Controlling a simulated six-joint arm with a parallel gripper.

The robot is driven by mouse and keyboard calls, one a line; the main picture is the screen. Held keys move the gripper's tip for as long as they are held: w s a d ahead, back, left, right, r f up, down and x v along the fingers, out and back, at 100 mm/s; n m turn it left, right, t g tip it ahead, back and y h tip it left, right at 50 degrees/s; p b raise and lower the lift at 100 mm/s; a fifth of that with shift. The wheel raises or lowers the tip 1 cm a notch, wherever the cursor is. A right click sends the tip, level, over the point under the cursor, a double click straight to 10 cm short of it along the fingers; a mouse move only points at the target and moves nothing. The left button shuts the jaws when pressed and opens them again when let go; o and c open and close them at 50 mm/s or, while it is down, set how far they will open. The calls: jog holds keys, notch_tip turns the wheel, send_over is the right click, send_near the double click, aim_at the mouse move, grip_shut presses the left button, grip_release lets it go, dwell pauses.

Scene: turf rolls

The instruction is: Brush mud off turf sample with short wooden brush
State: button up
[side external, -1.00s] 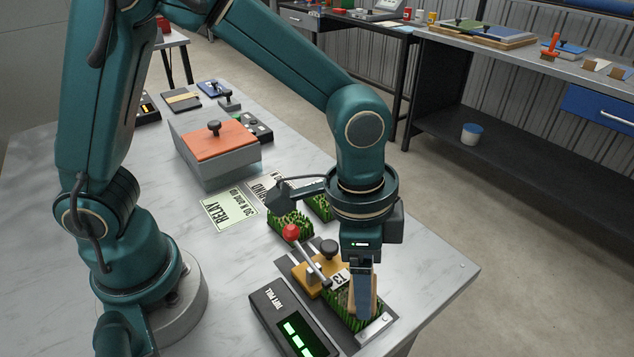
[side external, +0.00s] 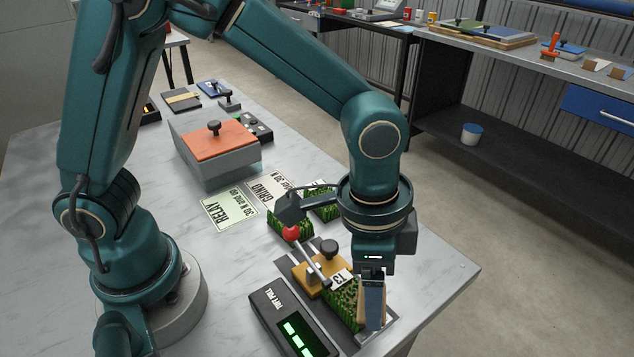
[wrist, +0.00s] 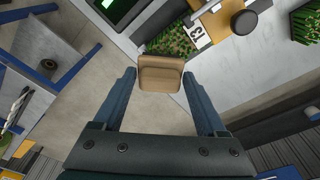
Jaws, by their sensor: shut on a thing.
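My gripper (side external: 373,318) is shut on the short wooden brush (wrist: 160,74), whose tan block shows between the fingertips in the wrist view. In the side view a tan edge of the brush (side external: 361,308) shows beside the blue finger. Brown specks of mud show on the turf in the wrist view (wrist: 171,40). The brush is at the sample's near right end; whether its bristles touch the turf is hidden.
A black turf-pull meter (side external: 290,318) with green lights stands just left of the sample. Other turf pieces (side external: 290,226) lie behind the clamp, near the RELAY (side external: 229,210) and GRIND cards. A grey box with an orange lid (side external: 213,143) stands farther back. The table's right edge is close.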

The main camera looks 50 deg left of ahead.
jog(key=shift+s+d, duration=0.1)
jog(key=shift+d, duration=0.5)
jog(key=shift+a, duration=3.2)
jog(key=shift+d, duration=3.2)
notch_tip(320, 180, up, 2)
jog(key=shift+d+r, duration=0.1)
jog(key=shift+r, duration=3.05)
